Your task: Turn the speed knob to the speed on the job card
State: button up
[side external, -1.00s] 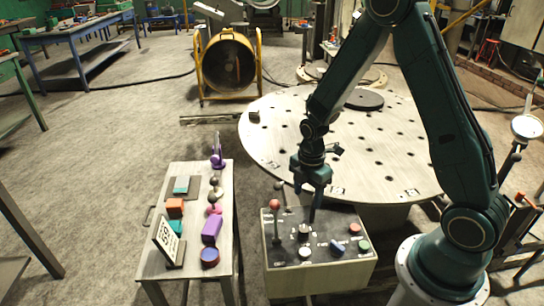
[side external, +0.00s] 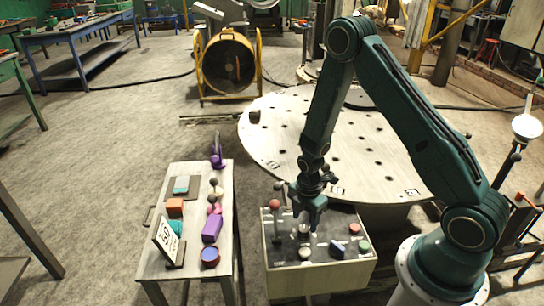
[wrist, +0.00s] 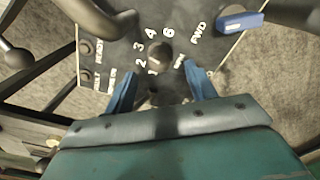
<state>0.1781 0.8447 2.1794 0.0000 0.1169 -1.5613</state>
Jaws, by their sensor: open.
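The speed knob (wrist: 158,55) is a small dark round knob on the grey control panel (wrist: 120,68), with the numbers 1, 2, 3, 4 and 6 around it in the wrist view. I cannot tell which number it points to. My gripper (wrist: 160,92) is open, its two blue fingers on either side of the picture's middle. The knob lies just beyond the fingertips and not between them in that view. In the side view my gripper (side external: 314,204) hangs over the panel box (side external: 325,277) and partly hides the knob. The job card (side external: 165,239) stands tilted on the small table; its figures are not clearly readable.
A lever with a red ball (side external: 275,203) rises left of the gripper. A blue selector (side external: 337,248), white button (side external: 306,252) and green button (side external: 364,245) are on the panel. The round perforated table (side external: 270,130) is behind. The small table (side external: 225,180) stands left, with several objects.

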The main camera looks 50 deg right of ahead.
aim_at(304, 228)
jog(key=shift+f, duration=1.9)
jog(key=c, duration=1)
